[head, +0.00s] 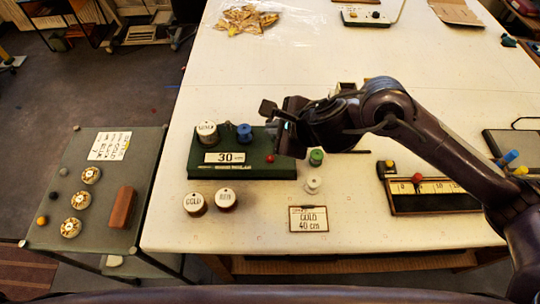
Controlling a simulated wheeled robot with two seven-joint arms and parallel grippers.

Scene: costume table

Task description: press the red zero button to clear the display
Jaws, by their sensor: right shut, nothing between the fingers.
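The red button (270,158) is a small round knob on the right part of a dark green measuring box (240,171). The box's white display (224,157) reads 30 cm. My right gripper (275,118) is shut and empty, reaching in from the right over the back right of the box. It appears above and slightly behind the red button, apart from it, though its exact height is hard to tell. The button is in plain sight. My left gripper is not in view.
A labelled spool (207,133) and a blue knob (244,133) stand on the box. Gold (195,204) and red (225,199) labelled spools stand in front. Green (316,157) and white (312,184) spools and a "GOLD 40 cm" card (309,219) lie right. A ruler tray (435,198) is farther right.

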